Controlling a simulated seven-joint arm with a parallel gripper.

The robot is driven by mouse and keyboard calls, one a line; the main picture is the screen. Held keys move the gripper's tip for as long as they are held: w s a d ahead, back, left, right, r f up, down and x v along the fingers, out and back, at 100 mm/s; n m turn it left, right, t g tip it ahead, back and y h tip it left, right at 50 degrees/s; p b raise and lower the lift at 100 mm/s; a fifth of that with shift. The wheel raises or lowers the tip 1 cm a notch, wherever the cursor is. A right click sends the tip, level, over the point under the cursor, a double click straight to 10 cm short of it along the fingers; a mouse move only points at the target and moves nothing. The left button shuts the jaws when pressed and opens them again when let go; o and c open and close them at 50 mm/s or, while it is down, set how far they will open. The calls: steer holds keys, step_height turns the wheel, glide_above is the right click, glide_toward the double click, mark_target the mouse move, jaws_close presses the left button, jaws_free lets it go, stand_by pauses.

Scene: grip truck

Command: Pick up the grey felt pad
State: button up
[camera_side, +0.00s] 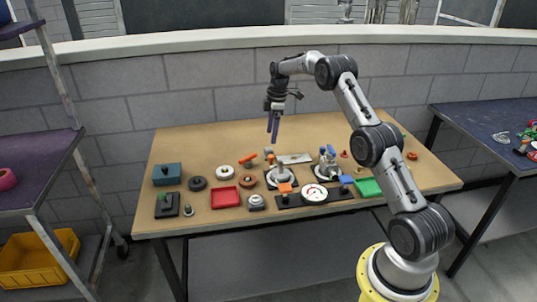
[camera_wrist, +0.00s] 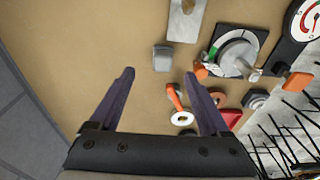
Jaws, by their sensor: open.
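A small grey block (camera_wrist: 162,58), which looks like the grey felt pad, lies on the tan table top in the wrist view, just beyond and between my fingertips. In the side view it is a tiny grey shape (camera_side: 268,150) below my fingers. My gripper (camera_side: 273,140) points down above the table's back middle. In the wrist view my gripper (camera_wrist: 159,75) has its two purple fingers wide apart with nothing between them. The fingers are not touching the pad.
An orange-handled tool (camera_wrist: 174,97) and a white ring (camera_wrist: 182,118) lie close to the pad. A metal plate (camera_side: 295,158) and a round gauge (camera_side: 315,194) are to the right. A red tray (camera_side: 225,197) stands front left. The table's back left is bare.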

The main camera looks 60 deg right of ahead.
mark_target(269, 148)
steer(key=shift+w+a+f, duration=0.1)
steer(key=shift+a+f, duration=0.1)
steer(key=shift+f, duration=1.1)
steer(key=shift+w+a+f, duration=0.1)
steer(key=shift+a+f, duration=0.15)
steer(key=shift+f, duration=1)
steer(key=shift+w+a+f, duration=0.1)
steer(key=shift+a+f, duration=0.1)
steer(key=shift+f, duration=1.1)
jaws_close()
